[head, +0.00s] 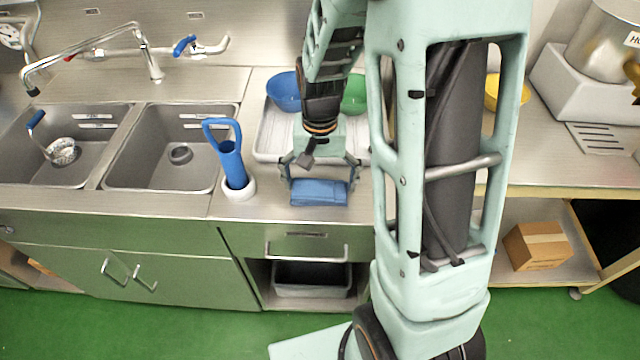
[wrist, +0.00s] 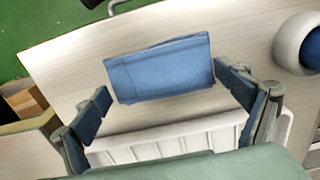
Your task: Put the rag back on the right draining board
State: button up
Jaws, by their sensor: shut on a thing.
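The rag (head: 319,192) is a folded blue cloth. It is at the front of the right draining board (head: 270,208), close to the edge. My gripper (head: 320,180) points down over it, one finger at each short end, and is shut on it. In the wrist view the rag (wrist: 160,72) lies flat and level between the fingertips (wrist: 170,95), over the bare steel. I cannot tell whether it rests on the board or hangs just above it.
A blue-handled tool (head: 232,160) stands in a white holder left of the rag. Behind are a white ribbed tray (head: 268,148), a blue bowl (head: 283,92) and a green bowl (head: 355,95). Two sink basins (head: 172,160) lie left. The board's front edge is close.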

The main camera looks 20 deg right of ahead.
aim_at(320, 185)
jog(key=shift+f, duration=0.2)
jog(key=o, duration=0.9)
jog(key=shift+c, duration=0.2)
jog(key=shift+r, duration=0.1)
notch_tip(320, 185, up, 12)
jog(key=shift+r, duration=0.15)
